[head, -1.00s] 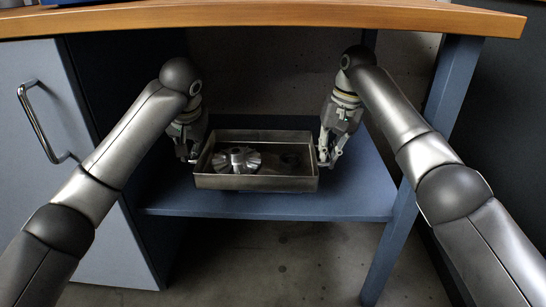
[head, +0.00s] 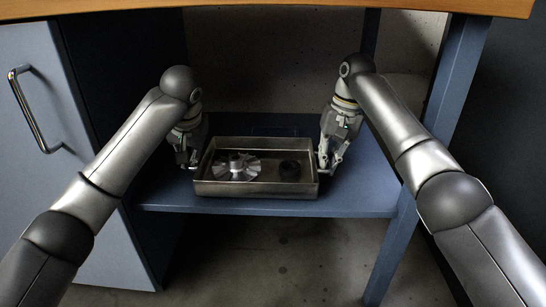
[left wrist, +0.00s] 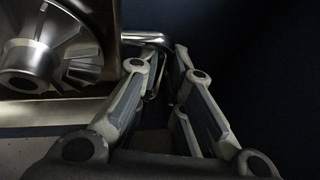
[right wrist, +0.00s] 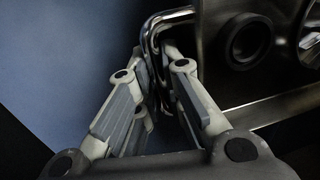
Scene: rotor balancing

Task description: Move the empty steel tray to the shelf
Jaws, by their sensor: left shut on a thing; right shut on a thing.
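The steel tray (head: 256,190) is at the blue shelf (head: 350,203) under the bench, over its front half. It is level; I cannot tell whether its bottom touches the shelf. It is not empty: a finned metal rotor (head: 237,168) lies in its left part and a dark ring (head: 290,170) in its right part. My left gripper (head: 190,165) is shut on the tray's left handle, a bent bar (left wrist: 148,38). My right gripper (head: 324,168) is shut on the right handle, also a bent bar (right wrist: 152,30).
The wooden bench top (head: 300,6) hangs above the shelf. A grey cabinet door (head: 45,110) with a bar handle stands at the left. A blue bench leg (head: 440,110) stands at the right. Bare shelf shows right of the tray.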

